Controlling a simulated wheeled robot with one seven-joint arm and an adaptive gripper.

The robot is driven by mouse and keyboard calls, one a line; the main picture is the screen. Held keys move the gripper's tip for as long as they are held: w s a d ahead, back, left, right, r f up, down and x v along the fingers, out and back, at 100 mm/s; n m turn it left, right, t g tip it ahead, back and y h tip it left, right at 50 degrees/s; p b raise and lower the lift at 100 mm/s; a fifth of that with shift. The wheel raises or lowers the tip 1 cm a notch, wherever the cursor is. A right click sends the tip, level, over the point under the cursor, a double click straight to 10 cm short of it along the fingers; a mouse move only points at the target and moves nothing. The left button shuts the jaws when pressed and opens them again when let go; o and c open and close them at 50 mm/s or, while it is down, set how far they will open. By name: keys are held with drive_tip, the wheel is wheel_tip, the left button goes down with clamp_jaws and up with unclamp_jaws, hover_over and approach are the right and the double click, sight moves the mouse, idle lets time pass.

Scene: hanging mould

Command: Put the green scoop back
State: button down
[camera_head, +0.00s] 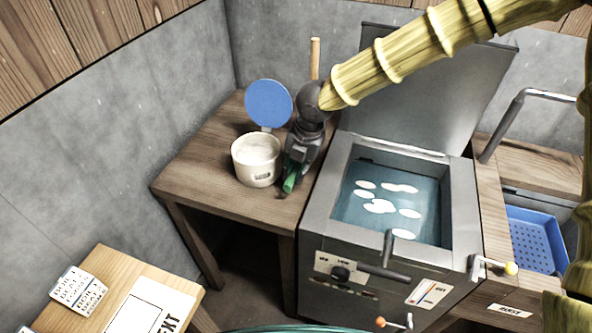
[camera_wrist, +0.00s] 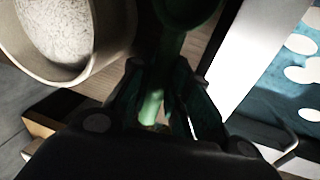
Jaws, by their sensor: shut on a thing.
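The green scoop (camera_head: 290,183) is between the fingers of my gripper (camera_head: 297,168), which points down over the wooden side table. In the wrist view my gripper (camera_wrist: 166,85) is shut on the scoop's light green handle (camera_wrist: 150,106). The scoop's darker green part (camera_wrist: 186,14) extends past the fingertips to the top edge. In the head view most of the scoop is hidden by my gripper. A white tub (camera_head: 254,169) holding pale granular material stands just left of my gripper. The tub also shows at upper left in the wrist view (camera_wrist: 82,72).
A blue disc (camera_head: 268,103) stands behind the tub, with an upright wooden stick (camera_head: 315,58) nearby. A grey vat (camera_head: 337,187) of blue liquid with white pieces lies right of the table (camera_head: 187,178), its lid raised. A blue perforated tray (camera_head: 532,240) sits at right.

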sight(296, 174)
drive_tip(key=shift+w+f, duration=0.1)
drive_tip(key=shift+w, duration=0.95)
drive_tip(key=shift+d+p+x, duration=0.2)
drive_tip(key=shift+x, duration=0.65)
drive_tip(key=shift+d+p+x, duration=0.15)
drive_tip(key=shift+p+x, duration=0.05)
drive_tip(key=shift+x, duration=0.65)
drive_tip(key=shift+s, duration=0.1)
drive_tip(key=shift+d+f, duration=0.1)
drive_tip(key=c, duration=1.3)
unclamp_jaws()
drive_tip(key=shift+f, duration=0.1)
drive_tip(key=shift+c, duration=0.2)
drive_tip(key=b+v, duration=0.1)
drive_tip(key=v, duration=1.1)
